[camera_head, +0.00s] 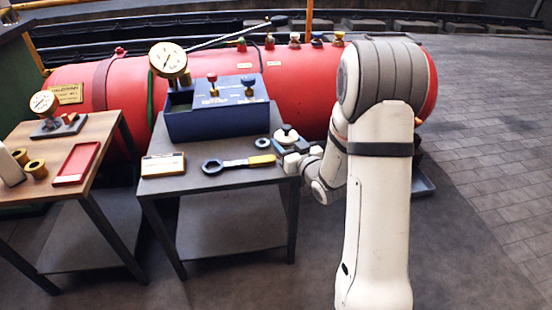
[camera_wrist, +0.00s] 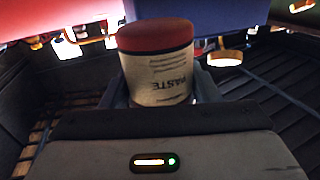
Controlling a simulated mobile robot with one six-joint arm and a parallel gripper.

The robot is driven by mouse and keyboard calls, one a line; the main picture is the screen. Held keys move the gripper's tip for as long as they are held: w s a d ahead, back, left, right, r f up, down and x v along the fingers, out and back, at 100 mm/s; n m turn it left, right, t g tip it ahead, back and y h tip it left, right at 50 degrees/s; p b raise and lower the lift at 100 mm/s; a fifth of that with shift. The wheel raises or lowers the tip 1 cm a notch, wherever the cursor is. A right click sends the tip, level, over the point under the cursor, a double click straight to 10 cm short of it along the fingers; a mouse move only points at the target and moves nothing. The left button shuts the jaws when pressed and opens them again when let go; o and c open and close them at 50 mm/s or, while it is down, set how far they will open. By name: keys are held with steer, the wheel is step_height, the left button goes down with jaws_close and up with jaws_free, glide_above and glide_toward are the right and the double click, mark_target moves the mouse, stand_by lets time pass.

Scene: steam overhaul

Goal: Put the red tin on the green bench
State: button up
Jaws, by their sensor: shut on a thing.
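In the wrist view, a round tin (camera_wrist: 160,72) with a red top and a cream label reading "PASTE" stands between the fingers of my gripper (camera_wrist: 160,98). My gripper is shut on it. In the head view, my gripper (camera_head: 290,142) is at the right edge of the dark middle table, and I cannot clearly make out the tin there. A green surface (camera_head: 14,75) shows at the far left edge; I cannot tell whether it is the green bench.
The middle table (camera_head: 220,181) bears a blue box (camera_head: 215,122), a wrench (camera_head: 235,164) and a cream box (camera_head: 163,165). The wooden table (camera_head: 100,128) at left holds a red tray (camera_head: 76,163) and a gauge (camera_head: 44,103). A red boiler (camera_head: 320,75) lies behind. Paving at right is clear.

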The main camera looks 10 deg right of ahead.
steer(key=shift+d+f+b, duration=0.15)
steer(key=shift+f+b, duration=0.55)
steer(key=shift+f, duration=1.35)
steer(key=shift+f, duration=0.15)
steer(key=o, duration=1.4)
steer(key=shift+r, duration=0.25)
steer(key=p+v, duration=0.8)
steer(key=v, duration=0.4)
